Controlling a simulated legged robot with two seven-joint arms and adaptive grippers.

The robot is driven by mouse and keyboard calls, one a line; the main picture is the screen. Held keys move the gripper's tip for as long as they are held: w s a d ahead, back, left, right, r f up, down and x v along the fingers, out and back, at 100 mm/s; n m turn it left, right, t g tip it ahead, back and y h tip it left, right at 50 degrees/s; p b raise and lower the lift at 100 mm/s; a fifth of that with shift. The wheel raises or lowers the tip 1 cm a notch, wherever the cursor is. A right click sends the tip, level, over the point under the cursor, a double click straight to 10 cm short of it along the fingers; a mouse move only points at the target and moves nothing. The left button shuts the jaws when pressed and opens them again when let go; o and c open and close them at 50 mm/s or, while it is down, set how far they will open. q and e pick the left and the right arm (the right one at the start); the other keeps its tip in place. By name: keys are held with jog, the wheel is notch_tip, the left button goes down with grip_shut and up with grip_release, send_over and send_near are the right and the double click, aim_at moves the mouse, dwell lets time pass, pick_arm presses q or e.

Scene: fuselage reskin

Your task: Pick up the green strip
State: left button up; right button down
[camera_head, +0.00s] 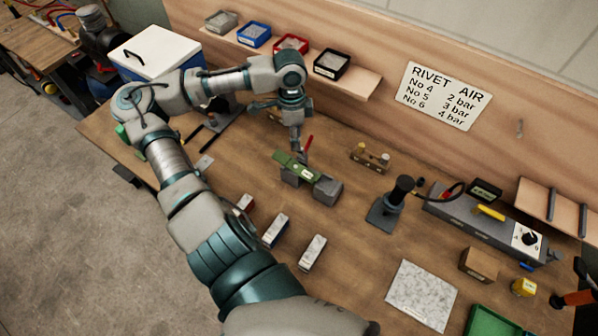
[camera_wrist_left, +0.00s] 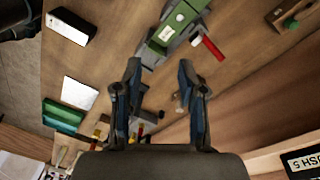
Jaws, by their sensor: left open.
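The green strip (camera_head: 296,166) lies across the tops of grey blocks (camera_head: 326,189) in the middle of the workbench. In the left wrist view the green strip (camera_wrist_left: 180,22) shows at the top, beyond the fingertips, with a round detail on it. My left gripper (camera_head: 298,148) points down close to the strip in the head view; its fingers are small and partly unclear there. In the left wrist view my left gripper (camera_wrist_left: 160,66) is open, with nothing between its fingers. My right gripper is in neither view.
Small boxes (camera_head: 275,230) lie nearer me. A black stand (camera_head: 390,205) and a grey control unit (camera_head: 485,220) are to the right. Several bins (camera_head: 331,64) sit on the back shelf.

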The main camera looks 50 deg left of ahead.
pick_arm(q)
jog(key=w+d+r+n+y+b, duration=0.1)
jog(key=w+d+n+b, duration=0.3)
jog(key=n, duration=0.7)
send_over(319, 177)
jog(key=f, duration=1.1)
jog(key=shift+a+f+p, duration=0.3)
jog(key=shift+a, duration=0.05)
jog(key=shift+s+d+f, duration=0.1)
jog(key=shift+d+f, duration=0.1)
jog(key=shift+f, duration=0.3)
jog(key=f, duration=0.4)
jog(key=shift+a+f+b, duration=0.25)
jog(key=shift+f+b, duration=0.05)
jog(key=shift+f, duration=0.1)
jog(key=shift+a, duration=0.1)
jog(key=shift+d+r, duration=0.1)
jog(key=shift+d, duration=0.3)
grip_shut()
jog(key=shift+d, duration=0.1)
jog(key=shift+a, duration=0.2)
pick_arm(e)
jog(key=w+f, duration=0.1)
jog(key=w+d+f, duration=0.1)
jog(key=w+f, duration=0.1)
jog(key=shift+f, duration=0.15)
